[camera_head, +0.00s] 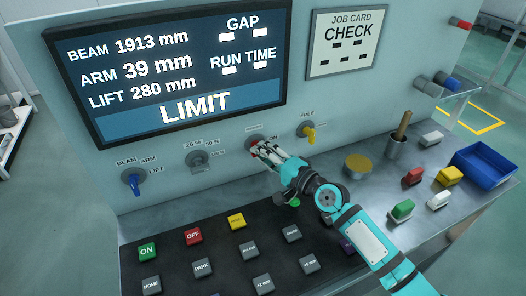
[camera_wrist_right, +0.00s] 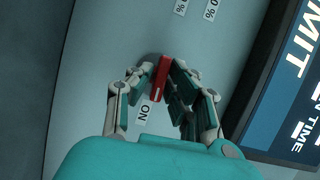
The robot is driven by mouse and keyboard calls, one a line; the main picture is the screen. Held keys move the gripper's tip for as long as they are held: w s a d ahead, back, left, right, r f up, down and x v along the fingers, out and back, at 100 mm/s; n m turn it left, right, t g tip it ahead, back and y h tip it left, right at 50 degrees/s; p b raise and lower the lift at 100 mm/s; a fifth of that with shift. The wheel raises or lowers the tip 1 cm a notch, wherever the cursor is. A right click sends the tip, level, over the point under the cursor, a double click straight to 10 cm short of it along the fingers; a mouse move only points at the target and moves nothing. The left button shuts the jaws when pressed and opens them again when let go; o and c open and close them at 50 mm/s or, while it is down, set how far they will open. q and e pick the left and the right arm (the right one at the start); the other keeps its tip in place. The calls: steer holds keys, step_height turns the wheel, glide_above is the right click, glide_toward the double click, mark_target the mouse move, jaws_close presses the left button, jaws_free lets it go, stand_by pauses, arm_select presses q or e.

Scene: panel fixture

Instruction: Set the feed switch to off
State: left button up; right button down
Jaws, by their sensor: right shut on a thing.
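A rotary switch with a red handle (camera_head: 255,147) is on the upright panel, with an ON label at its right; a second small label above it is too blurred to read. My right gripper (camera_head: 266,150) is at this switch, its fingers covering much of it. In the right wrist view the red handle (camera_wrist_right: 160,78) stands between the fingers of my right gripper (camera_wrist_right: 158,88), which is shut on it. A pale mark on the handle's lower end is near the ON label (camera_wrist_right: 143,113). My left gripper is not in view.
A blue-handled selector (camera_head: 134,181), a grey percent selector (camera_head: 198,160) and a yellow switch (camera_head: 309,133) share the panel. Below are several push buttons, including a red OFF button (camera_head: 193,236). A blue tray (camera_head: 484,165) and loose blocks stand on the right ledge.

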steer(key=shift+s+a+r+n+h+p, duration=0.1)
steer(key=shift+n+h+p, duration=1.15)
steer(key=shift+n+p, duration=1.3)
steer(key=shift+w+a+n+h+p, duration=0.1)
steer(key=shift+n+h+p, duration=1.35)
steer(key=shift+p, duration=2.05)
steer(key=shift+s+r+n+h+p, duration=0.1)
steer(key=shift+n+h+p, duration=0.9)
steer(key=shift+n+p, duration=1.65)
steer(key=shift+m+p, duration=0.25)
steer(key=shift+p, duration=0.1)
steer(key=c, duration=1.4)
jaws_free()
steer(key=shift+o, duration=0.2)
steer(key=v, duration=1.2)
